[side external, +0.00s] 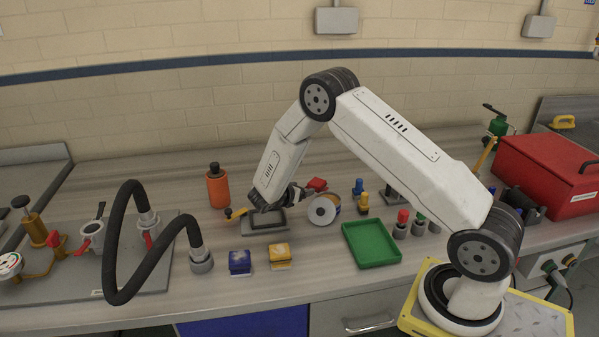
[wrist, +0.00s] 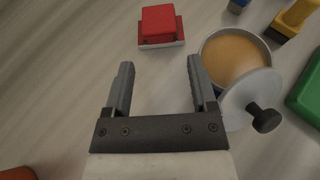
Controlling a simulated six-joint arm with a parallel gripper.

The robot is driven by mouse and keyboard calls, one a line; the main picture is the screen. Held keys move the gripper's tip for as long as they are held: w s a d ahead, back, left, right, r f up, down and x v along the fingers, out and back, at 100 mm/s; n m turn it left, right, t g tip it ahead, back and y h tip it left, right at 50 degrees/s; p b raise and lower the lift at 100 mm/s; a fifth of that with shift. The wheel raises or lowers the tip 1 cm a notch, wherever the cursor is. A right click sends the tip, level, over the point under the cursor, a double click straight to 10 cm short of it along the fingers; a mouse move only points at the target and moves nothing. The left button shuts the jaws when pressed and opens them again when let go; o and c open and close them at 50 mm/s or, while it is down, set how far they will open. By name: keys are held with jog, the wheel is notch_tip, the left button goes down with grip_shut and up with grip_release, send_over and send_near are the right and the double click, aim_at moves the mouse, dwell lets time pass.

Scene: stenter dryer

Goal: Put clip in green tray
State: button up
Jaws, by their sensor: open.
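The green tray (side external: 371,243) lies empty on the bench, right of my gripper. Its edge shows at the right of the wrist view (wrist: 305,95). My gripper (wrist: 160,70) is open, with nothing between its fingers. In the side view my gripper (side external: 295,192) is low over the bench, partly hidden by the arm. Ahead of its fingertips, and apart from them, is a red block-like piece on a pale base (wrist: 158,24), which also shows in the side view (side external: 317,184). I cannot make out for certain which thing is the clip.
A round tin with tan contents (wrist: 236,55) and a knobbed lid (wrist: 240,100) stand close to the right finger. Blue (side external: 240,262) and yellow (side external: 280,256) boxes, an orange bottle (side external: 218,188) and a black hose (side external: 120,230) stand around.

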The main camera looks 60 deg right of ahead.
aim_at(313, 185)
jog(key=shift+x, duration=3.5)
jog(key=shift+w+f, duration=0.1)
grip_shut()
